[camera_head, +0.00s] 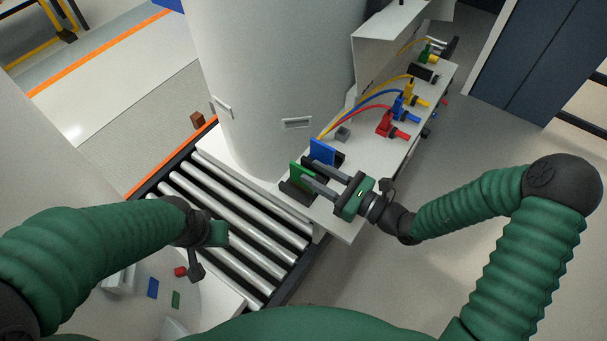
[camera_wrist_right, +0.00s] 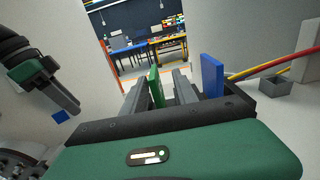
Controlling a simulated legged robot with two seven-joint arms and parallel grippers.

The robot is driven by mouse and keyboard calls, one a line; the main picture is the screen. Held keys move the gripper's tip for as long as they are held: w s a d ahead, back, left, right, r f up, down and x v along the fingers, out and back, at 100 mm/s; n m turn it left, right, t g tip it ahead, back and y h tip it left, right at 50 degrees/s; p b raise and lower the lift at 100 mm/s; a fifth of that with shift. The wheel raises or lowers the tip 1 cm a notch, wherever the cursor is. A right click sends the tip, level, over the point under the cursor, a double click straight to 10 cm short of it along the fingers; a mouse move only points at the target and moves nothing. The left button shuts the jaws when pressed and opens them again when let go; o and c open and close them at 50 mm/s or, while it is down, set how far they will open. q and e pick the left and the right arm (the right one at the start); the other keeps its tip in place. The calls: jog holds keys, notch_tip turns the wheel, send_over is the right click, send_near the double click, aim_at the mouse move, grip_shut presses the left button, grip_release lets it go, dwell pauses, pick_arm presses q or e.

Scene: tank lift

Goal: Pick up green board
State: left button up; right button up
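The green board (camera_head: 297,171) stands upright in a dark holder on the white shelf in the head view. My right gripper (camera_head: 309,172) reaches it from the right, fingers pointing left at the board. In the right wrist view the green board (camera_wrist_right: 155,88) stands between my two spread fingers, with gaps visible beside it; the gripper (camera_wrist_right: 159,90) is open around it. My left gripper (camera_head: 207,250) hangs over the roller conveyor, away from the board. It also shows at the left of the wrist view (camera_wrist_right: 62,95), but its opening is unclear.
A blue board (camera_head: 322,151) stands just behind the green one. Red (camera_head: 385,124), blue and yellow connectors with cables line the shelf (camera_head: 345,222) farther back. A large white tank (camera_head: 275,70) rises beside it. The roller conveyor (camera_head: 225,215) lies left.

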aim_at(291, 166)
jog(key=x, duration=0.4)
jog(key=s+p+x, duration=0.1)
jog(key=x, duration=0.1)
jog(key=shift+w+a+f, duration=0.2)
jog(key=shift+a+f, duration=0.1)
jog(key=shift+a, duration=0.3)
jog(key=shift+w+a+f, duration=0.15)
jog(key=shift+w+a, duration=0.05)
jog(key=shift+w, duration=0.1)
jog(key=shift+d, duration=0.1)
jog(key=shift+s+d, duration=0.15)
jog(key=shift+d, duration=0.2)
jog(key=c, duration=0.7)
grip_shut()
jog(key=shift+a, duration=0.2)
